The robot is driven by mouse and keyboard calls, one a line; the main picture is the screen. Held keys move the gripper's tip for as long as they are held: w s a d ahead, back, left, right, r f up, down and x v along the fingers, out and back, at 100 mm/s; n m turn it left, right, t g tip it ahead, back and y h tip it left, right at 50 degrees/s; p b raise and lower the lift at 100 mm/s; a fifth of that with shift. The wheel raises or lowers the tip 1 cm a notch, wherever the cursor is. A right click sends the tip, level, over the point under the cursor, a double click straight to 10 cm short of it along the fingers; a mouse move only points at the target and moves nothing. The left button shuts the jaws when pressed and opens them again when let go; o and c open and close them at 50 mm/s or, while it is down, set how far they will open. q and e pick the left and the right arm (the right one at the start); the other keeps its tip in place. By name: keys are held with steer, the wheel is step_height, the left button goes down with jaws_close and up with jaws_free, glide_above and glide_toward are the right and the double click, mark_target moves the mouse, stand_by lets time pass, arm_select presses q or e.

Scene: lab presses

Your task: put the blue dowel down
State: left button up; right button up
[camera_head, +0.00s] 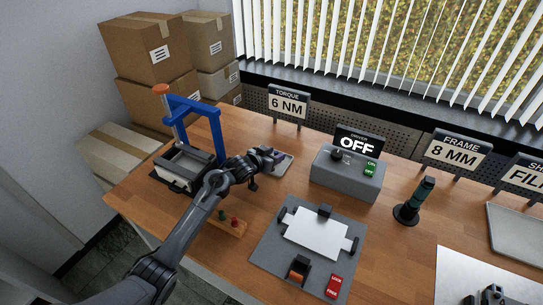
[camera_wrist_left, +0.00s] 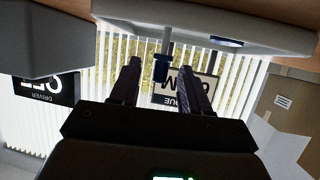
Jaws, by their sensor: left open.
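My left gripper (camera_head: 262,162) is over the back left of the table, by the small grey tray (camera_head: 286,164). In the left wrist view its two fingers (camera_wrist_left: 159,85) are apart. A blue piece with a thin grey shaft, seemingly the blue dowel (camera_wrist_left: 161,68), shows between and beyond the fingertips, with clear space on both sides. The gripper hides most of that spot in the head view. A dark, cut-off part (camera_head: 490,296) at the bottom right edge may be my right gripper; its jaws cannot be made out.
A blue-framed press (camera_head: 215,130) stands left of the gripper. A wooden block (camera_head: 228,228) with a green and a red peg lies in front. The grey driver box (camera_head: 345,172) is to the right, with a clamp plate (camera_head: 270,250) nearer. Bare wood lies between them.

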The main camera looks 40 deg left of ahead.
arm_select(q)
steer(key=shift+r, duration=0.2)
steer(key=shift+s+r, duration=0.1)
steer(key=shift+s, duration=0.15)
steer(key=p+v, duration=0.3)
steer(key=v, duration=0.8)
steer(key=shift+s, duration=0.2)
steer(key=shift+d+r, duration=0.1)
steer(key=shift+r, duration=0.1)
